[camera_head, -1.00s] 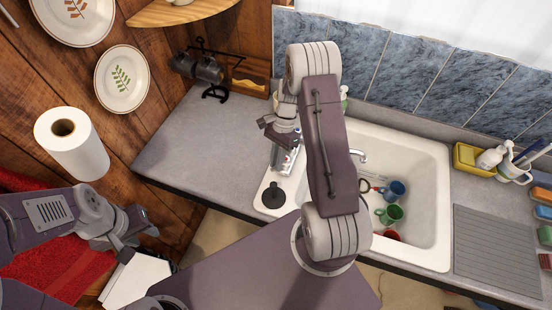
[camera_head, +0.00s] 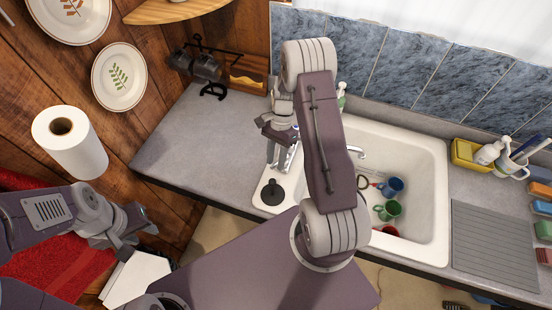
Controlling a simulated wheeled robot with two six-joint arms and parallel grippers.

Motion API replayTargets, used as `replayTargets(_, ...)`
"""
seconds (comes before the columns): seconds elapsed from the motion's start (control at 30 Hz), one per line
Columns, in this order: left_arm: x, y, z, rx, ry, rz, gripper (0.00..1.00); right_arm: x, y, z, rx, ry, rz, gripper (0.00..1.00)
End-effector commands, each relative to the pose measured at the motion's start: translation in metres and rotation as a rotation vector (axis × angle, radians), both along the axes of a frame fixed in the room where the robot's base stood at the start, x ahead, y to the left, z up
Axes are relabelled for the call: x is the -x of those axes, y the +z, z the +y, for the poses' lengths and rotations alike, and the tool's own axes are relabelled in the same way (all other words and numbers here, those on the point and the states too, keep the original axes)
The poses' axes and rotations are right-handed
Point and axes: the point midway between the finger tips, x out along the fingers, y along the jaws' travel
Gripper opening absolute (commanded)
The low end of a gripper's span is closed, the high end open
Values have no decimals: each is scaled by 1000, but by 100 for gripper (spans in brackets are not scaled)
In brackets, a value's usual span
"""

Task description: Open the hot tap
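The tap's chrome spout (camera_head: 357,152) reaches out over the white sink (camera_head: 432,170) from behind my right arm. A small metallic part (camera_head: 288,158) shows on the sink's left ledge beside my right gripper; it may belong to the tap. The hot tap's handle cannot be made out, and my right arm hides most of the tap. My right gripper (camera_head: 277,145) points down over this ledge, close to the metallic part. Whether it touches, and how far its fingers are apart, is unclear. My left gripper (camera_head: 137,238) is at the lower left, away from the sink, fingers spread and empty.
Several mugs, including a blue one (camera_head: 392,187) and a green one (camera_head: 387,210), lie in the sink. A black plug (camera_head: 271,191) sits on its left ledge. A yellow caddy (camera_head: 466,154) stands at the right.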

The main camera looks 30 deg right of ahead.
Motion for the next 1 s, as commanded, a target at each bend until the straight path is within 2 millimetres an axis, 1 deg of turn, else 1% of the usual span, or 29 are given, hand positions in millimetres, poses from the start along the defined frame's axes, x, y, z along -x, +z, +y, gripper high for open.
replayTargets(0.17, 0, -1, 0, 0, 0, 0, 36, -2, 2, -1, 1, 0, -2, 34)
replayTargets(0.23, 0, -4, 0, 0, 0, 0, 36, -5, 8, -4, 1, 0, -5, 34)
replayTargets(0.5, 0, -16, 0, 0, 0, 0, 36, -22, 61, -21, 2, 0, -5, 34)
replayTargets(0.6, 0, -18, 0, 0, 0, 0, 36, -26, 74, -25, 2, 0, -4, 34)
replayTargets(0.73, 0, -18, 0, 0, 0, 0, 36, -27, 82, -27, 0, 0, 0, 34)
replayTargets(1.0, 0, -18, 0, 0, 0, 0, 36, -27, 82, -27, 0, 0, 0, 34)
